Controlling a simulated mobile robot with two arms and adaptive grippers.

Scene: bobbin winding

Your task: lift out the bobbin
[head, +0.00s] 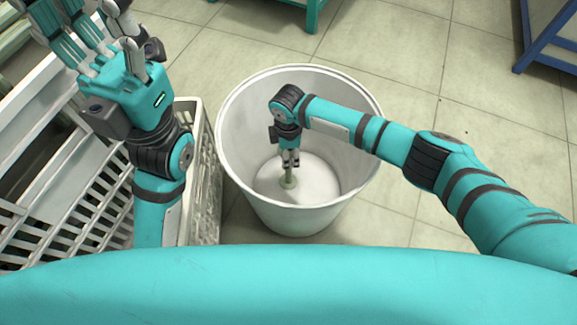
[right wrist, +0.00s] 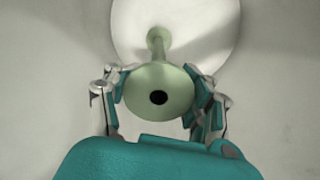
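The pale green bobbin (head: 289,182) stands roughly upright inside the white round bin (head: 232,135), near its floor. In the right wrist view its near round flange (right wrist: 160,108), with a dark centre hole, fills the space between the fingers. Its stem and far flange point at the bin floor. My right gripper (head: 290,159) reaches down into the bin, with its fingers (right wrist: 160,88) against both sides of the near flange. Whether the far end touches the floor is unclear. My left gripper (head: 88,22) is raised at the upper left, fingers spread and empty.
A white slatted crate (head: 208,190) stands close to the bin's left side, beside white slatted racks (head: 60,190). A teal-legged stand (head: 312,18) is behind the bin, and a blue-framed one (head: 545,45) at the far right. Tiled floor right of the bin is clear.

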